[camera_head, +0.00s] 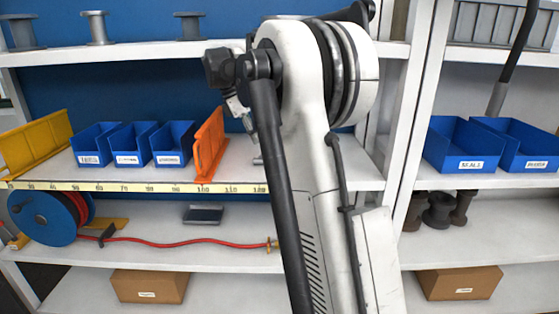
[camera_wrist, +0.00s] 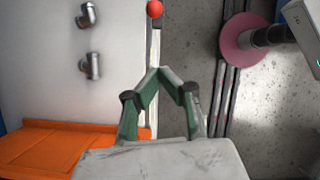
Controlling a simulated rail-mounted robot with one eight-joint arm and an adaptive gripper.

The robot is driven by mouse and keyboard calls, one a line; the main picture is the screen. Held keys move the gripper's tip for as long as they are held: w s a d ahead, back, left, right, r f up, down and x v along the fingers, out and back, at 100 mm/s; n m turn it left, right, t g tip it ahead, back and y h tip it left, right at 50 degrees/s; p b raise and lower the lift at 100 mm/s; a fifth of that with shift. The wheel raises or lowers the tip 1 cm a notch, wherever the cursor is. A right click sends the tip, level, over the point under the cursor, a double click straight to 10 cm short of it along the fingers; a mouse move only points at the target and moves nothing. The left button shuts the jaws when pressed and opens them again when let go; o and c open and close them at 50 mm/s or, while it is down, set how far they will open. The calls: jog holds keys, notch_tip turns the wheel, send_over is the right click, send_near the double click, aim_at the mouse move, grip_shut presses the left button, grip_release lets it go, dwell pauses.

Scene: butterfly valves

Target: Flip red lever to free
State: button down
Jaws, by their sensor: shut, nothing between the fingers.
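In the wrist view my gripper (camera_wrist: 158,74) has green fingers that meet at the tips; it is shut and empty. A small red ball (camera_wrist: 155,9) shows at the top edge of the wrist view, straight beyond the fingertips and apart from them. It sits in line with a narrow pale strip at the shelf's edge. I cannot tell whether the ball is the knob of the red lever, and no lever or valve body is clear. In the head view my arm covers the middle, and the gripper fingers and lever cannot be made out.
In the wrist view, two metal fittings (camera_wrist: 93,66) are on the white shelf (camera_wrist: 120,40), with an orange divider (camera_wrist: 50,145) at lower left. A pinkish disc (camera_wrist: 238,45) is at right. In the head view, blue bins (camera_head: 134,146) and a red hose (camera_head: 190,240) occupy the shelves.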

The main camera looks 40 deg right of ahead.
jog(key=s+d+f+p, duration=0.2)
jog(key=s+d+f, duration=0.2)
jog(key=d+f, duration=0.2)
jog(key=x, duration=0.2)
jog(key=shift+f, duration=0.45)
jog(key=shift+r, duration=0.1)
dwell(0.3)
